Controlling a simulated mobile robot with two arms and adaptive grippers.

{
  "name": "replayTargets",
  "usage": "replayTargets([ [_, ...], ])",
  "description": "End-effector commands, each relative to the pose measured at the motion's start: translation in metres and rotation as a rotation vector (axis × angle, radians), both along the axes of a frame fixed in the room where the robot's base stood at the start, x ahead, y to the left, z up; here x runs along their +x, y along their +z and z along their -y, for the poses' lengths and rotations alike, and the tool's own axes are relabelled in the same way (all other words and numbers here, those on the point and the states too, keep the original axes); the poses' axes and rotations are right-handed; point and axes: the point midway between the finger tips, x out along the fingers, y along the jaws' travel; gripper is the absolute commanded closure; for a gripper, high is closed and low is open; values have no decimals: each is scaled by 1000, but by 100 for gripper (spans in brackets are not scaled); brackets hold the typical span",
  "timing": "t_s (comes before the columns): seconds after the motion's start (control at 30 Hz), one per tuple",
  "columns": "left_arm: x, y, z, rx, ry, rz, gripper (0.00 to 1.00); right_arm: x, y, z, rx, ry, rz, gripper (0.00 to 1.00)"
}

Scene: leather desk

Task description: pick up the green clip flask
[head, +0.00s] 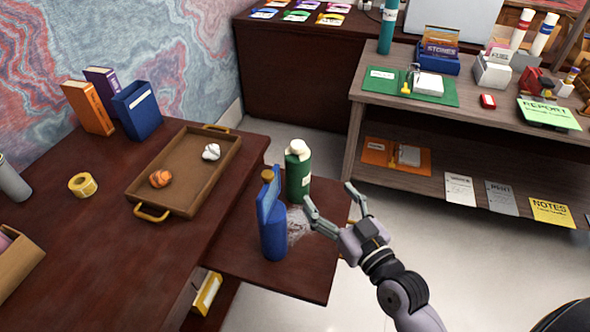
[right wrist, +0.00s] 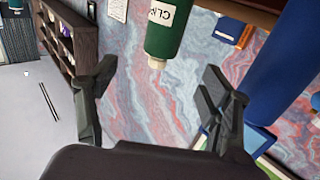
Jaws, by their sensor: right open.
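The green clip flask (head: 299,178) has a white cap and a white label. It stands upright on the lower brown shelf (head: 305,284), behind a blue bottle (head: 273,236). My right gripper (head: 328,197) is open and empty, to the right of the green flask and apart from it. In the right wrist view the green flask (right wrist: 168,32) shows at the top, turned by the camera, beyond the gap between the open fingers (right wrist: 160,100). The blue bottle (right wrist: 288,75) is at the right there. My left gripper is not in view.
The blue bottle stands close in front of the green flask. A brown tray (head: 147,193) with two small objects lies on the desk to the left. A grey wooden shelf unit (head: 352,125) is at the back right. Open floor (head: 480,270) lies on the right.

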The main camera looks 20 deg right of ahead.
Motion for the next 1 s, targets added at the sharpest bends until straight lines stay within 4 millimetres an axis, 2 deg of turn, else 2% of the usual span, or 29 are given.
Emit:
replayTargets([
  [0.03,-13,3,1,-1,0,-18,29,12,4,-2,4,-1,4,27],
  [0.1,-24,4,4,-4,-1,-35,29,27,3,-5,5,-1,3,27],
  [0.2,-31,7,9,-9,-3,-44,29,48,3,-10,5,0,2,27],
  [0.3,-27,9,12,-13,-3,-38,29,66,3,-14,4,1,2,27],
  [0.4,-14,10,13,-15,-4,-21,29,78,2,-16,1,0,1,27],
  [0.6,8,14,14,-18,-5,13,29,90,3,-19,3,0,0,27],
  [0.83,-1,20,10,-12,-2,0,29,123,7,-28,2,0,1,27],
  [1.0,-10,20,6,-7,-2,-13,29,134,5,-30,2,0,-1,27],
])
